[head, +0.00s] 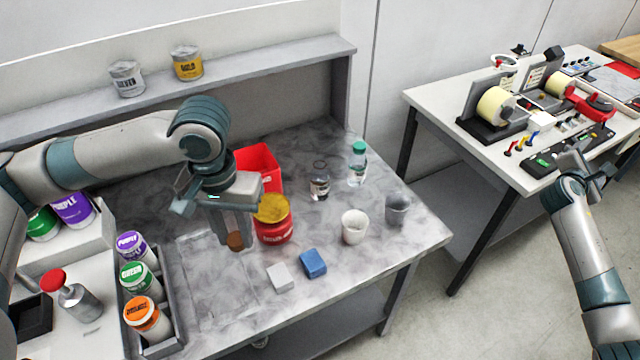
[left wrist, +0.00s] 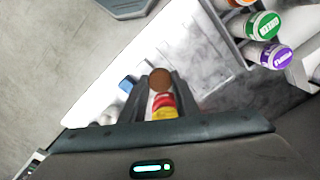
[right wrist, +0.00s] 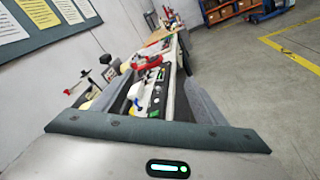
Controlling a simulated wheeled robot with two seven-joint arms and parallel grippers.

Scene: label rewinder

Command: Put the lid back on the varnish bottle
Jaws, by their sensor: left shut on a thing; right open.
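My left gripper (head: 234,230) points down over the table, left of the red tin. It is shut on a brown round lid (head: 236,241), which shows between the fingertips in the left wrist view (left wrist: 161,79). A small clear bottle (head: 319,182) with a pale label and a dark top stands upright further back on the table; I cannot read its label. A similar bottle with a green cap (head: 357,165) stands to its right. My right gripper (head: 588,165) is open and empty, far right by the second table.
A red tin with a yellow top (head: 272,220) and a red bin (head: 259,165) stand close beside the left gripper. A white cup (head: 354,228), grey cup (head: 397,209), blue block (head: 313,263) and white block (head: 280,277) are nearby. A tray of paint jars (head: 168,345) is at left.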

